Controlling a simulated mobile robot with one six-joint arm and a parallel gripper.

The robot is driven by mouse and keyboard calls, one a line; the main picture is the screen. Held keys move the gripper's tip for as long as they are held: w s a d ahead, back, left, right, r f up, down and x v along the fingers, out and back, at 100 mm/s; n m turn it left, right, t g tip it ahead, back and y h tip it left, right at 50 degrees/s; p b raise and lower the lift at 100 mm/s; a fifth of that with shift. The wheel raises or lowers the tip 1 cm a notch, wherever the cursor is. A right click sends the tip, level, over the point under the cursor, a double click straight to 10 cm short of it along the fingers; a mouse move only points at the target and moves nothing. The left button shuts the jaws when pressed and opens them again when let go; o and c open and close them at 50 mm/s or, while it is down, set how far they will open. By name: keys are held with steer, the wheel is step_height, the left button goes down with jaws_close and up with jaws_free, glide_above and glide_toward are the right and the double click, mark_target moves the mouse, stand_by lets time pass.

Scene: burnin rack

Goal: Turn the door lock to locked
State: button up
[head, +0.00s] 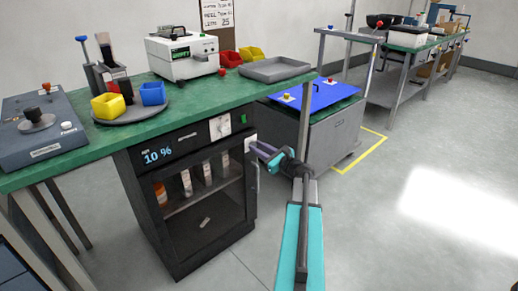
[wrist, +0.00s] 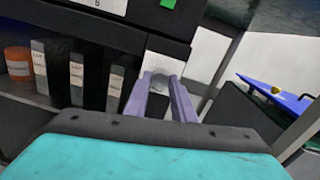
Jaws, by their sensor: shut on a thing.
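The door lock shows as a pale plate (head: 249,141) at the upper right corner of the black dry cabinet's door (head: 205,215). In the wrist view a round grey lock knob (wrist: 160,83) sits on that plate between my finger tips. My gripper (head: 257,148) reaches it from the right and front; its two purple fingers (wrist: 161,90) are shut on the knob. The fingers cover part of the knob, and I cannot tell which way the lock is turned. The door appears closed, with bottles and boxes behind its glass.
The cabinet, with a "10 %" display (head: 158,156), stands under a green-topped bench (head: 190,108) with bins and devices. A grey cart (head: 328,130) with a blue panel (head: 309,97) stands close right of my gripper. Floor at the right is clear.

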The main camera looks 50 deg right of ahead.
steer(key=shift+f+n+b, duration=0.1)
steer(key=shift+n+b, duration=0.25)
steer(key=shift+n, duration=0.15)
steer(key=n+b, duration=1.4)
steer(key=n, duration=0.2)
steer(key=shift+a+n+h, duration=0.1)
steer(key=shift+n+h, duration=0.2)
stand_by(0.3)
steer(key=o, duration=1.1)
steer(key=shift+c, duration=0.2)
